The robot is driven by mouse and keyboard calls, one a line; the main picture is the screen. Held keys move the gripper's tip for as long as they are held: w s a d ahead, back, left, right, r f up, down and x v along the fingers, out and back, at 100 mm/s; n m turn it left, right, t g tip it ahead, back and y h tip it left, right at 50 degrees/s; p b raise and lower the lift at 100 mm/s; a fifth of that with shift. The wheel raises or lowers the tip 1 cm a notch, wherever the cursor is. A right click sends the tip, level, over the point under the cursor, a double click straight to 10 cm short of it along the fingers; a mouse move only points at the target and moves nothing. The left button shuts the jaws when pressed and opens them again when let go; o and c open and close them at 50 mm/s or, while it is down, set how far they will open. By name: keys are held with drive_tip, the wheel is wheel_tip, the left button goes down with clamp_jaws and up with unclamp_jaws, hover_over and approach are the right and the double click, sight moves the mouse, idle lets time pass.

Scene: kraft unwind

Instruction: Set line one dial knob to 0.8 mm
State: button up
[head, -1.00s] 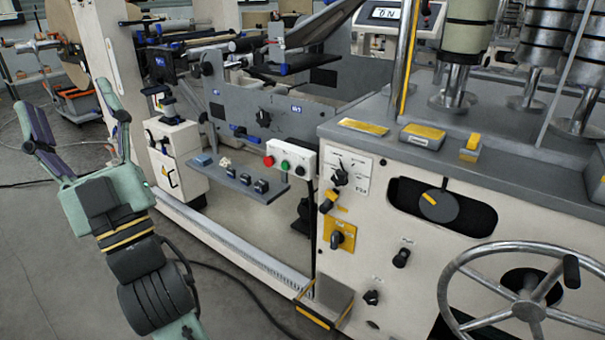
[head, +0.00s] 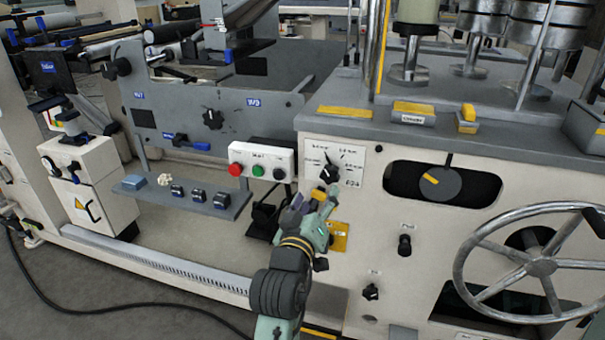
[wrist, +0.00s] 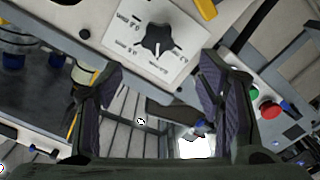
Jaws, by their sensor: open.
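A black dial knob (head: 329,173) sits on a white scale plate (head: 350,158) on the cream machine front. Small printed marks surround it, too small to read surely, so I cannot tell its setting. The knob (wrist: 158,42) also shows at the top of the wrist view, beyond the fingertips, with the plate (wrist: 190,30) around it. My gripper (head: 315,203) is just below and left of the knob in the head view. In the wrist view my gripper (wrist: 163,82) is open and empty, its fingers apart and not around the knob.
A yellow-plated switch (head: 339,238) is partly hidden behind my gripper. A button box (head: 262,161) with red and green buttons is left of the dial. A black knob (head: 404,245) and a large handwheel (head: 541,267) are to the right. A small shelf (head: 190,199) juts out at left.

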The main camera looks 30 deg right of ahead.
sight(328, 175)
drive_tip(key=p+x, duration=0.1)
drive_tip(key=x, duration=0.9)
drive_tip(key=shift+d+p, duration=0.35)
drive_tip(key=shift+p, duration=0.05)
drive_tip(key=shift+c, duration=0.2)
drive_tip(key=c, duration=1.1)
drive_tip(key=shift+c, duration=0.2)
